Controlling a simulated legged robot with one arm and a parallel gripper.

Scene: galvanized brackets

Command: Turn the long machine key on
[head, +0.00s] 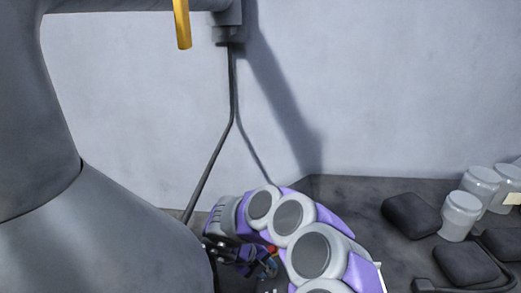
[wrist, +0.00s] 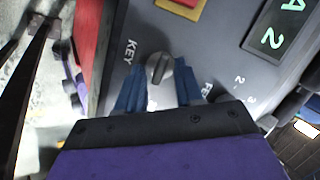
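The machine key (wrist: 159,69) is a dark grey knob on a grey control panel (wrist: 225,50), beside the white label KEY, in the wrist view. My gripper (wrist: 160,68) is open, with its two blue fingers on either side of the key. Gaps show between the key and both fingers, so they look apart from it. Whether the fingertips reach down to the panel is hard to tell. In the head view my purple and grey arm covers the area at the bottom, and I cannot make out the key there.
A green-lit display (wrist: 275,32) and a yellow and red control (wrist: 182,8) are on the panel. A red surface (wrist: 88,45) borders it. In the head view, jars (head: 460,215) and dark blocks (head: 411,215) stand on the right. A yellow bar (head: 182,25) hangs at the top.

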